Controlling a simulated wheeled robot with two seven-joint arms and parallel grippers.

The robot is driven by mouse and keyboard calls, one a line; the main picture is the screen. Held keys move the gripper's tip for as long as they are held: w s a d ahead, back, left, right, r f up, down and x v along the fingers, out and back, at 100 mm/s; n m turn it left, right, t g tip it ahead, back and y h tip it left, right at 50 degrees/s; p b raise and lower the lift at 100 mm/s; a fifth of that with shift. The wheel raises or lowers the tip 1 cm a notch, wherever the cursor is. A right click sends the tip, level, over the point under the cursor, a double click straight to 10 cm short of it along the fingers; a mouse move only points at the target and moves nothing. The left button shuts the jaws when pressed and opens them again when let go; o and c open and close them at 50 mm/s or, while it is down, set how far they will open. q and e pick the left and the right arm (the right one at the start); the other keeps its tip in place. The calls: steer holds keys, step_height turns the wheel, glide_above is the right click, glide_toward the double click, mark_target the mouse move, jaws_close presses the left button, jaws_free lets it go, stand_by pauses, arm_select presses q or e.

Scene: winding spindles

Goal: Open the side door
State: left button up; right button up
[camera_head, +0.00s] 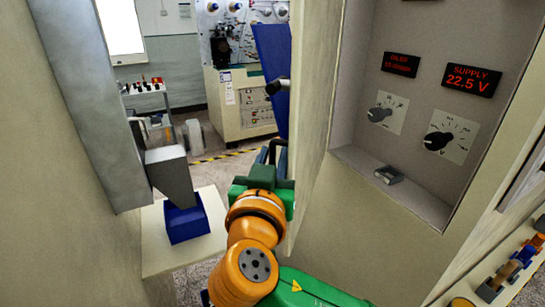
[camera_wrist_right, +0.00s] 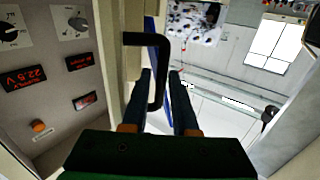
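The side door appears as a narrow blue panel (camera_head: 272,48) swung out beyond the machine's edge, with a black handle (camera_head: 278,86) on its left face. My right gripper (camera_head: 277,146) is at the end of the orange and green arm, below the handle in the head view. My left gripper is not in view.
A control panel with red displays (camera_head: 473,80) and knobs is at right. A grey chute (camera_head: 168,172) above a blue bin (camera_head: 187,219) on a pale shelf (camera_head: 153,256) is at left. Another machine (camera_head: 245,105) stands behind. Open floor shows between.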

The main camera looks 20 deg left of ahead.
steer(key=shift+s+f, duration=0.1)
steer(key=shift+s, duration=0.2)
steer(key=b+v, duration=0.1)
steer(key=v, duration=0.5)
steer(key=shift+s+d, duration=0.15)
steer(key=shift+s, duration=0.15)
